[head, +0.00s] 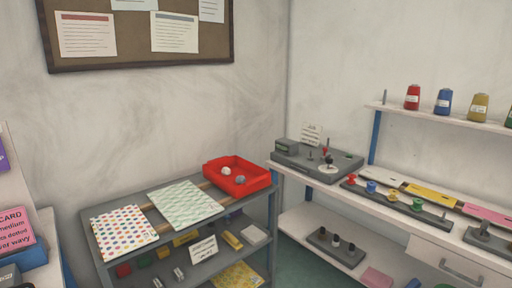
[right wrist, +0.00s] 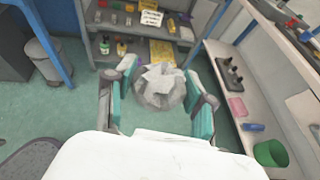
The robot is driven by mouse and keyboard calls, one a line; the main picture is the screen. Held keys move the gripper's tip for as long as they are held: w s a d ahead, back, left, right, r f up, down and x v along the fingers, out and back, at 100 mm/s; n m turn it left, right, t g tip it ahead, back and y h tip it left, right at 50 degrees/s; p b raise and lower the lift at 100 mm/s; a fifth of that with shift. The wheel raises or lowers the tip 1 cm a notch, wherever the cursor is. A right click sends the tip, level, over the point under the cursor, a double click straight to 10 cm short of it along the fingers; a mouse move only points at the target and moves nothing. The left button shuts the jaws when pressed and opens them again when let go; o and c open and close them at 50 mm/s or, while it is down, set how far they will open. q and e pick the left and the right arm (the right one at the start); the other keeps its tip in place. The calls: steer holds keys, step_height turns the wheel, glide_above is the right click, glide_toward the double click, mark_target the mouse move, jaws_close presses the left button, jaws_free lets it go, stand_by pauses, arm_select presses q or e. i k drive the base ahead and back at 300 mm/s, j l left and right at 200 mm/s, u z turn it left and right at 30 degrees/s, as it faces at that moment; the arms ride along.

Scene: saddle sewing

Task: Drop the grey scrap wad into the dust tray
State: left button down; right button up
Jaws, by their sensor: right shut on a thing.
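My right gripper (right wrist: 162,76) shows in the right wrist view, its teal-padded fingers shut on the crumpled grey scrap wad (right wrist: 158,88). The wad is held in the air, with green floor and a shelf unit beyond it. In the head view a red tray (head: 237,187) sits on the top right of the grey shelf unit. Two small wads, one whitish (head: 226,171) and one grey (head: 240,180), lie in it. No label on it is readable, so I cannot tell if it is the dust tray. My left gripper is not in view.
Patterned sheets (head: 186,203) lie left of the red tray on the grey shelf unit (head: 150,255). A white shelf with a grey machine (head: 316,160) and spools stands to the right. The right wrist view shows a grey bin (right wrist: 42,60) and a green bin (right wrist: 270,154).

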mark_target(236, 175)
steer(key=i+u, duration=0.4)
steer(key=i+l+u, duration=0.25)
steer(key=i+u, duration=0.15)
steer(key=i, duration=0.2)
steer(key=i+l+u, duration=0.4)
steer(key=i+j, duration=0.05)
steer(key=i, duration=0.05)
